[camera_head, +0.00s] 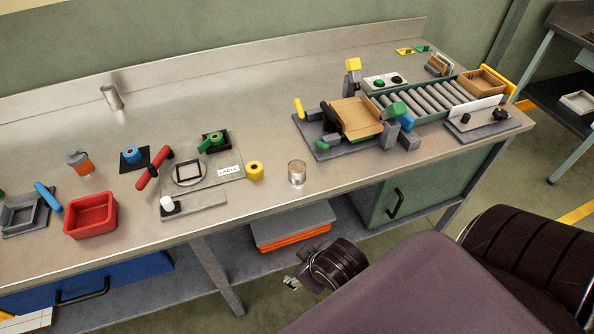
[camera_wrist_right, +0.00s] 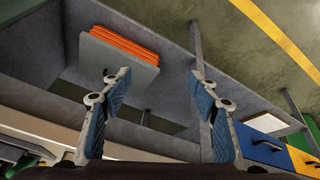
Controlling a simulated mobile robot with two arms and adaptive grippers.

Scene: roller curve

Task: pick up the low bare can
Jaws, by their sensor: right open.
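A short bare metal can (camera_head: 297,173) stands upright on the bench near its front edge. A second bare metal cylinder (camera_head: 112,97), looking taller, stands at the back left near the backsplash. My right gripper (camera_head: 291,283) is below and in front of the bench edge, apart from both cans. In the right wrist view its two blue-padded fingers (camera_wrist_right: 157,82) are spread wide with nothing between them. No can shows in that view. My left gripper is in neither view.
A yellow tape roll (camera_head: 255,171) stands left of the short can, beside a label board (camera_head: 229,169). A fixture with a wooden box (camera_head: 356,117) and a roller conveyor (camera_head: 428,99) lie to the right. An orange-and-grey stack (camera_head: 292,228) sits on the shelf below.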

